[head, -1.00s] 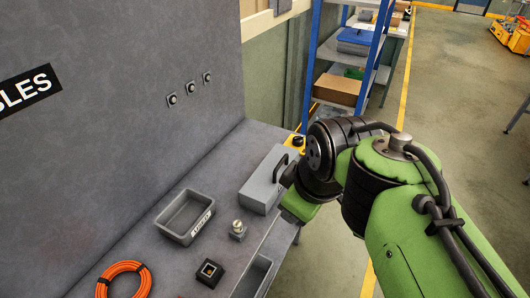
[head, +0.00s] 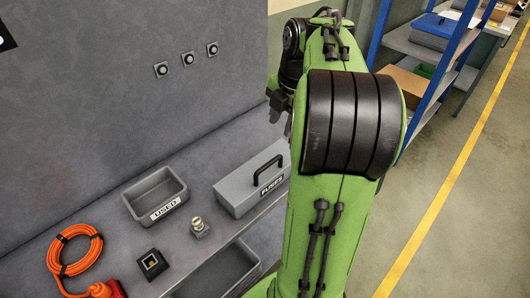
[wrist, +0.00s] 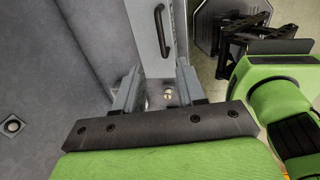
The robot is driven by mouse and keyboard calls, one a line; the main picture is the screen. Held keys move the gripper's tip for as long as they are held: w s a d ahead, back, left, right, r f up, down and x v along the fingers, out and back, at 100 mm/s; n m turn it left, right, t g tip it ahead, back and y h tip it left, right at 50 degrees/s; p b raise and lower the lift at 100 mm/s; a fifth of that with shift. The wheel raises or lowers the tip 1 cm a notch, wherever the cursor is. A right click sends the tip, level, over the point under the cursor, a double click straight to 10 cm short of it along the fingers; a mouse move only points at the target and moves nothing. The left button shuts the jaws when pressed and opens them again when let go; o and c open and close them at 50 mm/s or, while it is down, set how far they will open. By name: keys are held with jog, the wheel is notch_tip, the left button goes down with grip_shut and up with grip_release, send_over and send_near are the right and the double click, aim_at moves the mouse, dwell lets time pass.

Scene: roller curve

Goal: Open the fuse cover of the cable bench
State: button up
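The fuse cover (head: 240,190) is a grey lid with a black bar handle (head: 268,170) and a FUSES label, lying closed on the bench (head: 95,205). In the wrist view the cover (wrist: 143,38) lies ahead of the fingers, with its handle (wrist: 161,30) at the top. My gripper (wrist: 158,74) is open, with its two grey fingers apart and nothing held between them. In the head view my gripper (head: 279,104) is partly hidden by my green arm and appears above and behind the cover. Contact with the cover is not visible.
A grey USED tray (head: 153,196), a small metal fitting (head: 200,227), a black socket block (head: 151,264) and an orange cable coil (head: 75,252) lie on the bench. The grey back panel (head: 110,90) carries several round buttons. A blue-framed shelf (head: 432,95) stands right.

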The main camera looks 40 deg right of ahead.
aim_at(270, 162)
jog(key=w+f+b, duration=0.1)
jog(key=f, duration=0.3)
jog(key=f+b, duration=0.1)
jog(key=f, duration=0.4)
jog(key=w+a+f+b, duration=0.1)
jog(key=f, duration=0.4)
jog(key=shift+w+f, duration=0.1)
jog(key=shift+w, duration=0.25)
jog(key=shift+w+d+f, duration=0.1)
jog(key=shift+w+f, duration=0.05)
jog(key=shift+f, duration=0.3)
grip_shut()
jog(key=shift+r, duration=0.1)
